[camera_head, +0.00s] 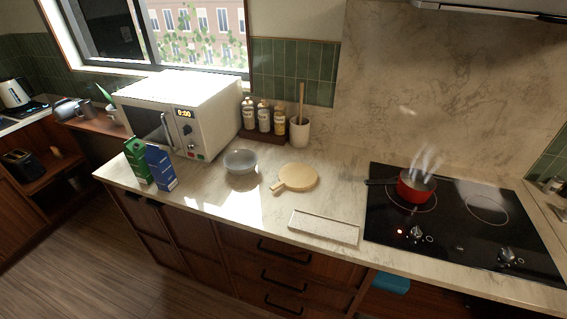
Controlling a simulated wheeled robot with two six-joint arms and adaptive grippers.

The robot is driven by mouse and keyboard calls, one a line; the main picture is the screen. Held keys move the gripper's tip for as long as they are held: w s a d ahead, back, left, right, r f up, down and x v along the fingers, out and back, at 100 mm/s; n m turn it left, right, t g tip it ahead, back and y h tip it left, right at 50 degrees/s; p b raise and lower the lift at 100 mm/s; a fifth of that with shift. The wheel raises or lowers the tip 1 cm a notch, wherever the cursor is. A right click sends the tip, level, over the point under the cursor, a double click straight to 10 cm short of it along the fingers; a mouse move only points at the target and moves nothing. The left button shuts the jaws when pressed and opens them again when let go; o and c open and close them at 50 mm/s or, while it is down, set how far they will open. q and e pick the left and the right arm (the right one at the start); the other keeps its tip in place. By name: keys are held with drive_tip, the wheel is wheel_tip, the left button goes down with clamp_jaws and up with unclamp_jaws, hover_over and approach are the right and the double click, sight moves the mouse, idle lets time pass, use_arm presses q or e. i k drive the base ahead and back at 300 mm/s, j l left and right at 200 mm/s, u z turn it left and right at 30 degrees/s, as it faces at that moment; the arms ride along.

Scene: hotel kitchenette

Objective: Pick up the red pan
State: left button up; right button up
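The red pan (414,190) stands upright on the left part of the black cooktop (462,241) at the right of the view. Its dark handle (381,182) points left, out over the cooktop's left edge. Whitish steam rises from the pan, and its contents are too small to make out. A red light glows on the cooktop's front left. Neither of my grippers shows in the head view.
A pale rectangular tray (324,227) lies left of the cooktop. A round wooden board (299,177), grey bowl (240,161), green carton (138,161), blue carton (160,168) and white microwave (181,112) stand farther left. A utensil holder (299,132) and bottles (264,117) stand by the wall.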

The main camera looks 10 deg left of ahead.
sight(398, 186)
drive_tip(key=j, duration=0.7)
drive_tip(key=k+j, duration=0.1)
drive_tip(key=j, duration=0.65)
drive_tip(key=z, duration=0.05)
